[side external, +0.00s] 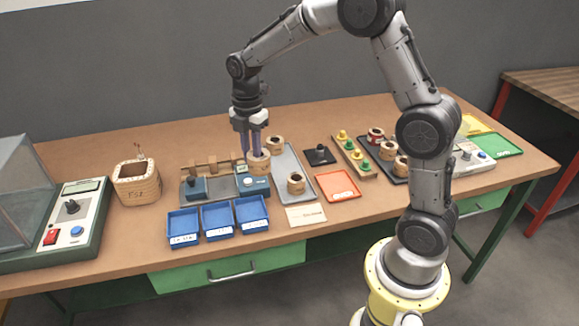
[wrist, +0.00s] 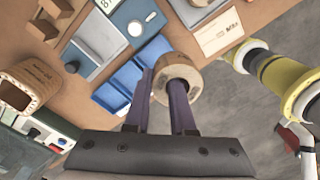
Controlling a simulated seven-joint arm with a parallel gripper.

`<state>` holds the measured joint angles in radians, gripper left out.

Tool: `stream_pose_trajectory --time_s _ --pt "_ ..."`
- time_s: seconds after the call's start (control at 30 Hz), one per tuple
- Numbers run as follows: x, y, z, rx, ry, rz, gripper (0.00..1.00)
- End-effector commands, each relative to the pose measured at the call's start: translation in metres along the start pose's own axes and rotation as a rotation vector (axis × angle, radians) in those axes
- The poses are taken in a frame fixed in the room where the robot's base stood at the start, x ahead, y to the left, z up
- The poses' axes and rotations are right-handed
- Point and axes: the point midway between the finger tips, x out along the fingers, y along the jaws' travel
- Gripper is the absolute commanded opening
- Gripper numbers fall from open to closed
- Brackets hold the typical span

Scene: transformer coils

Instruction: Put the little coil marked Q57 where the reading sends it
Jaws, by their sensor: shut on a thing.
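My gripper (side external: 255,150) is shut on a small tan wooden coil (side external: 260,165), one finger inside its hole and one outside its wall, as the wrist view (wrist: 186,66) shows. No mark on it is readable. The held coil is above or just behind a blue meter (side external: 254,186) with a white round part and a small display; whether they touch I cannot tell. Three blue bins with white labels, left (side external: 183,226), middle (side external: 219,220) and right (side external: 251,213), stand in front, looking empty. A grey tray (side external: 285,160) holds two other small coils (side external: 275,143) (side external: 296,183).
A large coil (side external: 137,185) and a tester (side external: 72,225) stand left. An orange tray (side external: 338,186) and a card (side external: 305,215) lie right of the bins. Farther right are a peg rack (side external: 353,157), a dark tray with coils (side external: 388,150), a grey device (side external: 468,160) and a green tray (side external: 497,145).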

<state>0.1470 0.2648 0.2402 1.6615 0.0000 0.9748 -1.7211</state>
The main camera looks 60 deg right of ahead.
Motion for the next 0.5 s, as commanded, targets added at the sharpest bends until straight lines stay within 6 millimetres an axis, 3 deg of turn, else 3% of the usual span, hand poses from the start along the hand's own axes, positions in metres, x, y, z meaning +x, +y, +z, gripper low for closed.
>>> stream_pose_trajectory --time_s 0.17,0.23,0.37,0.5 --pt "0.010 -0.013 -0.002 -0.032 0.000 -0.002 0.00" --pt "0.012 -0.028 0.004 -0.028 0.000 -0.001 0.00" --pt "0.014 -0.069 0.028 0.022 -0.001 0.001 0.00" --pt "0.014 -0.123 0.055 0.118 -0.001 0.001 0.00"
